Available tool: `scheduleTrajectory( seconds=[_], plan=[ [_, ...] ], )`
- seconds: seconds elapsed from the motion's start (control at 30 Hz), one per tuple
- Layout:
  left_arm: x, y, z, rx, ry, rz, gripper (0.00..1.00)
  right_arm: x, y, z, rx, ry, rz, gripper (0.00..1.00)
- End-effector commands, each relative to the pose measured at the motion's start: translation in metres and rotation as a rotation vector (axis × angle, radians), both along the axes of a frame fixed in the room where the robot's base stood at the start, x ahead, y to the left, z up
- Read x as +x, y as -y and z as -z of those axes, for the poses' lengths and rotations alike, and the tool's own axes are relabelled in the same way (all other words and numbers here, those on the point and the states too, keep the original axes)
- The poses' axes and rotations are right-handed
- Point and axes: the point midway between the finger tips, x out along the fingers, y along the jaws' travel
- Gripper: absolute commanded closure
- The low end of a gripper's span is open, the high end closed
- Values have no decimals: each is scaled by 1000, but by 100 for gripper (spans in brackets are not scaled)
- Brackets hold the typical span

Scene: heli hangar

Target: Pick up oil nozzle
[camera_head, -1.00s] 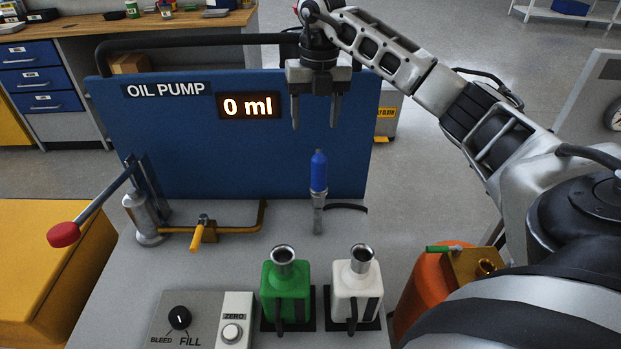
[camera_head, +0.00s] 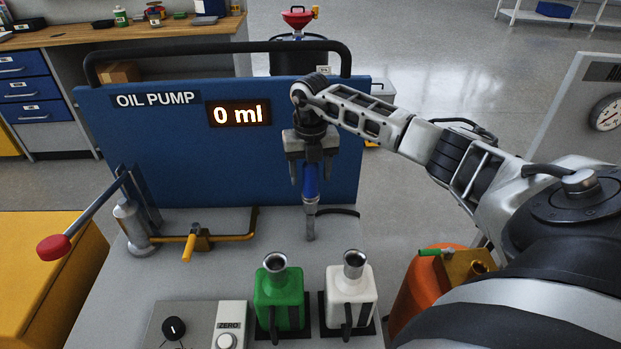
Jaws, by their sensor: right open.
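My right gripper (camera_head: 311,176) points down over the nozzle. Its fingers are open, one on each side of the top of the blue grip. The gripper body hides the nozzle's upper end. I cannot tell whether the fingers touch it. My left gripper is not in view.
A green can (camera_head: 281,295) and a white can (camera_head: 350,290) stand in front of the nozzle. A red-knobbed pump lever (camera_head: 85,221) and a yellow-handled valve (camera_head: 190,246) are to the left. The blue OIL PUMP panel (camera_head: 230,160) reads 0 ml. An orange container (camera_head: 425,290) is at the right.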

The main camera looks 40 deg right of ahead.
Motion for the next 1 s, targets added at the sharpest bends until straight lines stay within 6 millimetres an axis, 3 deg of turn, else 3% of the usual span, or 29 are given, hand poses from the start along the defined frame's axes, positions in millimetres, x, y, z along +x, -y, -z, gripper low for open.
scheduleTrajectory(
  seconds=[0.13,0.4,0.6,1.0],
  plan=[
    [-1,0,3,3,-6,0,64,0,0,16,1,-1,1,42],
    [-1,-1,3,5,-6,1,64,0,0,19,0,1,0,42],
    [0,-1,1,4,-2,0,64,0,0,18,0,1,0,98],
    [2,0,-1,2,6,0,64,1,0,12,0,5,0,100]
  ],
)
